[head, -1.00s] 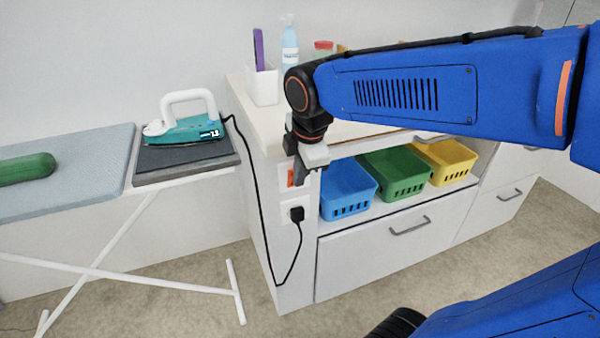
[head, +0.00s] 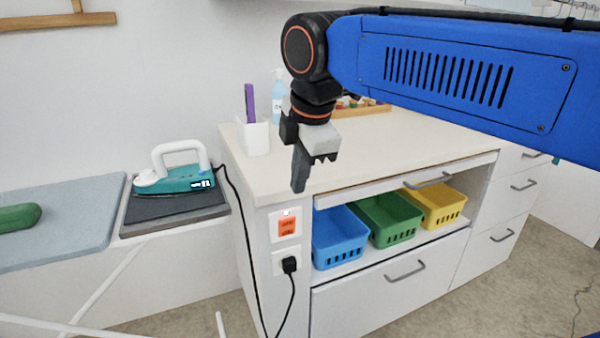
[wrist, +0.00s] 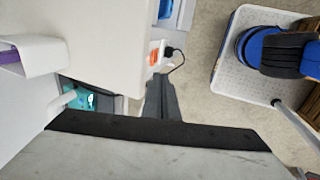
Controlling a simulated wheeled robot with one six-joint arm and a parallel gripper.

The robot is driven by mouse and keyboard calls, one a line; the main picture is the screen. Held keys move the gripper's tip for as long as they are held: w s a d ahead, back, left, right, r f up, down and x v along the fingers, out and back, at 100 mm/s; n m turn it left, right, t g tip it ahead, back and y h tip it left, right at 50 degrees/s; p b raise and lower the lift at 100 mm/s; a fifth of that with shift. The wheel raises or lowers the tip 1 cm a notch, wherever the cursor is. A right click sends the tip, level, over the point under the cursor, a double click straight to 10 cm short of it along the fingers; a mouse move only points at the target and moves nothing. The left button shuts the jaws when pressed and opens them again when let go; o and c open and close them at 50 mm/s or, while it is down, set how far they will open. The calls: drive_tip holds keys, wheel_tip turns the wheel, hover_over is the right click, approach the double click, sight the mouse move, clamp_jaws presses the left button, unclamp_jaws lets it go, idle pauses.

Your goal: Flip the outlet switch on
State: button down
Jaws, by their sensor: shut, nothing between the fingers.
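The outlet switch is an orange rocker (head: 287,226) in a white plate on the end panel of the white cabinet. It also shows in the wrist view (wrist: 153,57). Below it, a black plug (head: 289,264) sits in a second white plate, with a black cord running up to the iron (head: 178,180). My gripper (head: 299,188) points down, shut and empty, above the switch near the counter's corner. It is apart from the switch. In the wrist view the shut fingers (wrist: 161,98) reach toward the panel's edge. Whether the rocker is on or off I cannot tell.
The countertop (head: 380,165) carries a white cup (head: 253,138) with a purple item and a bottle (head: 279,95). Blue (head: 338,238), green (head: 384,218) and yellow (head: 434,206) baskets fill the shelf. An ironing board (head: 60,210) stands left; the floor between is partly clear.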

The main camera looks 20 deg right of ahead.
drive_tip(key=shift+v, duration=0.8)
drive_tip(key=shift+f, duration=0.1)
drive_tip(key=s+d+f+m, duration=0.2)
drive_tip(key=s+f+m, duration=0.1)
drive_tip(key=f+m, duration=0.3)
drive_tip(key=s+d+f+m, duration=0.2)
drive_tip(key=s+f+m, duration=0.1)
drive_tip(key=f+m, duration=0.3)
drive_tip(key=s+d+f+m+t, duration=0.1)
drive_tip(key=s+d+f+m, duration=0.2)
drive_tip(key=f+m, duration=0.3)
wheel_tip(320, 180, down, 3)
drive_tip(key=shift+r, duration=0.1)
drive_tip(key=shift+s, duration=0.15)
